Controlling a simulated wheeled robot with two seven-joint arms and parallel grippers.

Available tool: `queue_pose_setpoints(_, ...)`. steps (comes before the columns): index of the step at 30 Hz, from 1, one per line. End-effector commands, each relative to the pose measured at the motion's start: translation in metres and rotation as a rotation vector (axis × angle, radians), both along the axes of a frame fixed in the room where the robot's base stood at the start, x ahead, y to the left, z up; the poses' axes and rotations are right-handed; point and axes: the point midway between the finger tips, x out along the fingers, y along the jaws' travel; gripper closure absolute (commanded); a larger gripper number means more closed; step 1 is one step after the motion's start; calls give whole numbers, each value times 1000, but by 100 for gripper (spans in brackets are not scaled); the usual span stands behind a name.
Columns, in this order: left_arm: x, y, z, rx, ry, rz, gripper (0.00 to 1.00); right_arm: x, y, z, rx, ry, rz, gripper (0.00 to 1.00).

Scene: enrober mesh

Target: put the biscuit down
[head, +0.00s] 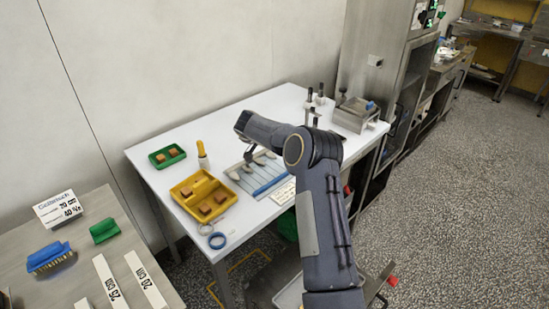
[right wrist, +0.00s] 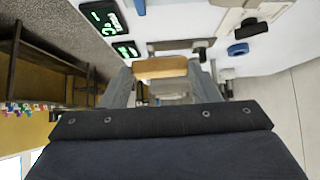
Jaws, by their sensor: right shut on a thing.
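The biscuit (right wrist: 160,68) is a tan block in the right wrist view. It sits between the two fingers of my right gripper (right wrist: 163,80), which is shut on it. In the head view my right gripper (head: 248,155) hangs over the white table, above the pale panel with grey and blue strips (head: 262,181). The held biscuit cannot be made out there. Other brown biscuits lie in the yellow tray (head: 184,186) and the green tray (head: 157,163), left of my right gripper. My left gripper is not in view.
Dark-topped upright posts (head: 320,95) and a metal box (head: 355,115) stand at the far right. The table's back left (head: 195,128) is clear.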

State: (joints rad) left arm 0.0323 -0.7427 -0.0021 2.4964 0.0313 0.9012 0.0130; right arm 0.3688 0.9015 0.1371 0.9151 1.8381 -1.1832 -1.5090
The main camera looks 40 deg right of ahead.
Motion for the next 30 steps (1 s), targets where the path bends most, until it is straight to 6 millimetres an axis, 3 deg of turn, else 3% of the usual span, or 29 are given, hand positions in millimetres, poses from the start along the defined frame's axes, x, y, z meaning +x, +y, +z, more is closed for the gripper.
queue_pose_setpoints(6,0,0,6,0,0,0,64,17,15,-26,-1,-1,0,57)
queue_pose_setpoints(11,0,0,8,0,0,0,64,22,20,-34,-1,-1,1,57)
queue_pose_setpoints(18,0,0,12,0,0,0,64,22,20,-65,-1,0,0,57)
queue_pose_setpoints(30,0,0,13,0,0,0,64,22,20,-70,-1,-2,-1,57)
